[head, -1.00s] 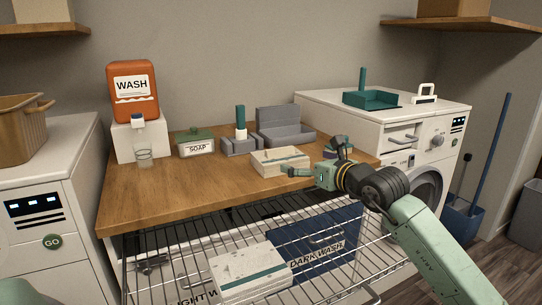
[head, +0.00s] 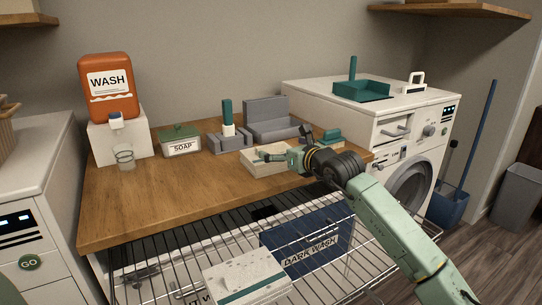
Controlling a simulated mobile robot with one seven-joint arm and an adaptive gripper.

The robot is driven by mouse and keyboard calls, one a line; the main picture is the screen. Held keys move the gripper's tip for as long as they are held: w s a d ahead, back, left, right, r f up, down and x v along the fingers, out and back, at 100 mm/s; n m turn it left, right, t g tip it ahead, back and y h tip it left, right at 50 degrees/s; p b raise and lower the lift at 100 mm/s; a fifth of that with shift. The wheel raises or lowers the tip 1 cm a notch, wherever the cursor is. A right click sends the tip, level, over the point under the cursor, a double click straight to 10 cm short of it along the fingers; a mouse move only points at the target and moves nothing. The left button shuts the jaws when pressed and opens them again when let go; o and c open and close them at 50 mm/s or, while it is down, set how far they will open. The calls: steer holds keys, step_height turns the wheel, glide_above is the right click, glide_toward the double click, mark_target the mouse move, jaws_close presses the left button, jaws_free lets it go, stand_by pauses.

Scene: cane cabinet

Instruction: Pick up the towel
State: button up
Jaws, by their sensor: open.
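A folded whitish towel (head: 257,168) lies flat on the wooden counter, in front of the grey holders.
The wooden counter (head: 135,205) is clear at front left. A soap box (head: 181,145), a glass (head: 124,158) and an orange wash dispenser (head: 109,88) stand at left. Grey holders (head: 268,122) stand behind the towel. A navy dark-wash bin (head: 300,246) sits in the wire basket.

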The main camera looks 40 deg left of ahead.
mark_target(272, 146)
steer(key=p+x, duration=0.1)
steer(key=x, duration=0.3)
steer(key=shift+a+f+p, duration=0.2)
steer(key=shift+p, duration=0.2)
steer(key=shift+c, duration=0.2)
steer(key=c, duration=1.2)
